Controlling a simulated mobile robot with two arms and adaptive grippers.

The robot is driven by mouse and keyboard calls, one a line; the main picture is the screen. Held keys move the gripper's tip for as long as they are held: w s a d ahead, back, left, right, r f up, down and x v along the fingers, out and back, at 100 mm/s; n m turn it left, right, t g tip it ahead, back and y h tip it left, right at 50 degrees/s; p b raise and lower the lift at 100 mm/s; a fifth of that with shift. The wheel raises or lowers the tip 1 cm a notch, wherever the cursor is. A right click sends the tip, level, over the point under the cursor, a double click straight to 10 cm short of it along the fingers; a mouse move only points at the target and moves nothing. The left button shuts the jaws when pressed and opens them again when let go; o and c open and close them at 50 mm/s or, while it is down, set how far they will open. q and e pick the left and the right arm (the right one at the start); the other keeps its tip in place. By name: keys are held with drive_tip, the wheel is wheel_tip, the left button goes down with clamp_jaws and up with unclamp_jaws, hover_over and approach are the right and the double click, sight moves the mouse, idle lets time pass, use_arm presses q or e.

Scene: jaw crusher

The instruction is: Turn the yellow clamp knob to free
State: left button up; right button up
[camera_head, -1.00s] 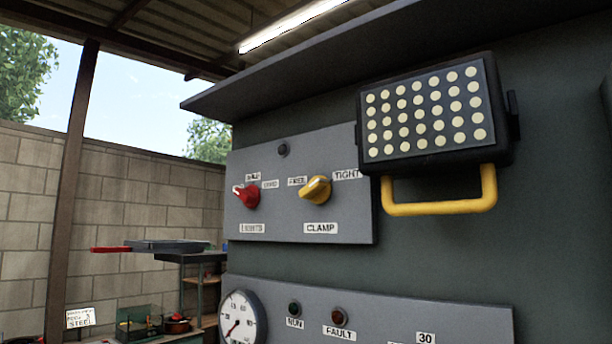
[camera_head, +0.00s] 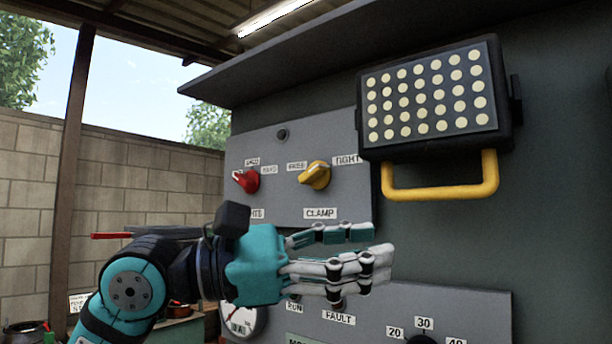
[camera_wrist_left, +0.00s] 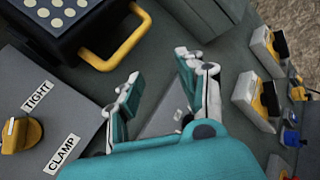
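The yellow clamp knob (camera_head: 315,175) sits on the upper grey panel, between a label on its left that looks like FREE and the TIGHT label on its right, above the CLAMP label (camera_head: 320,213). Its pale pointer mark faces the upper right, toward TIGHT. The knob also shows at the left edge of the left wrist view (camera_wrist_left: 20,134). My left gripper (camera_head: 372,252) is below and right of the knob, its fingers apart and empty; they also show open in the left wrist view (camera_wrist_left: 160,78). It touches neither knob nor panel visibly. My right gripper is out of view.
A red knob (camera_head: 246,180) is left of the clamp knob. A dotted lamp-like box (camera_head: 430,95) with a yellow handle (camera_head: 440,192) juts out at upper right. A lower panel (camera_head: 470,305) holds a gauge (camera_head: 240,318) and dial. Space before the clamp knob is clear.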

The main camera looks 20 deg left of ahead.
use_arm(q)
drive_tip(key=a+r+n+t+y, duration=0.1)
drive_tip(key=a+r+t+y, duration=0.5)
drive_tip(key=a, duration=0.2)
drive_tip(key=n+t+y, duration=0.3)
drive_tip(key=y, duration=0.2)
approach(305, 176)
drive_tip(key=p+x, duration=0.7)
drive_tip(key=x, duration=0.2)
drive_tip(key=shift+w+r, duration=0.1)
drive_tip(key=shift+w, duration=0.1)
drive_tip(key=shift+w+d+p, duration=0.15)
drive_tip(key=shift+w+p, duration=0.15)
drive_tip(key=shift+c, duration=0.3)
clamp_jaws()
